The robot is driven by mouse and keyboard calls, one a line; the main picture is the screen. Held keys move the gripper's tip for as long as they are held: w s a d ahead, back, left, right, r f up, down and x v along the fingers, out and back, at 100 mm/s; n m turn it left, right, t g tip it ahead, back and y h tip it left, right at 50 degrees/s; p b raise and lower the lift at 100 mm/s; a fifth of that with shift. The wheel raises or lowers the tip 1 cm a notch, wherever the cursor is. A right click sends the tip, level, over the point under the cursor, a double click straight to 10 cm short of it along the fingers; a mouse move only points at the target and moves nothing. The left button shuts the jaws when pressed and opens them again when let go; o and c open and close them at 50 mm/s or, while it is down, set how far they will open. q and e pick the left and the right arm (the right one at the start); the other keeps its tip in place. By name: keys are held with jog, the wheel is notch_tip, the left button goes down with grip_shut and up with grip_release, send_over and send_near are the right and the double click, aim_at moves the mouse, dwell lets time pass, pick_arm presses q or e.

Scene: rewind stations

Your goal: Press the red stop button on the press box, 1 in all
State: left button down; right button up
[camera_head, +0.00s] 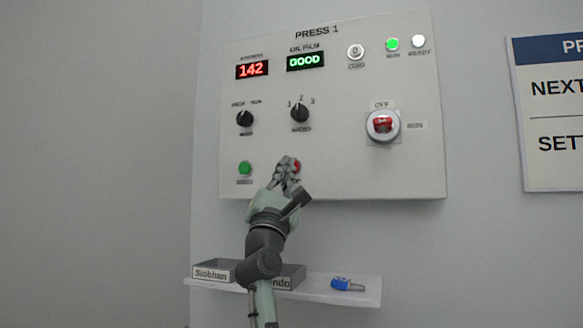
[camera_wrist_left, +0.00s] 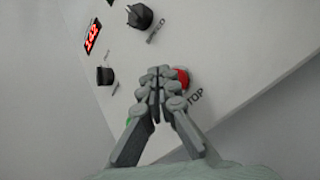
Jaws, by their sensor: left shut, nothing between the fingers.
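The press box (camera_head: 345,165) is a pale panel on the wall, headed PRESS 1. The red stop button (camera_head: 297,166) is low on it, mostly hidden behind my left gripper (camera_head: 287,163) in the head view. In the left wrist view the red stop button (camera_wrist_left: 182,78) shows just right of the fingertips, beside the word STOP. My left gripper (camera_wrist_left: 157,75) is shut and empty, its tips overlapping the button's left edge in the picture. I cannot tell whether they touch it. My right gripper is in neither view.
A green button (camera_head: 245,168) sits left of the stop button. Above are two black knobs, one marked SPEED (camera_head: 300,113), and a red switch (camera_head: 382,124) on a round plate. Below, a shelf (camera_head: 320,289) holds name-labelled trays and a blue-tagged key (camera_head: 342,283).

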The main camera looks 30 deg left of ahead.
pick_arm(q)
jog(key=shift+w, duration=0.1)
dwell(0.4)
jog(key=shift+w+a, duration=0.1)
jog(key=shift+w, duration=0.25)
jog(key=shift+w, duration=0.4)
dwell(0.6)
jog(key=shift+s, duration=0.15)
jog(key=shift+s+p, duration=0.45)
jog(key=shift+s, duration=0.2)
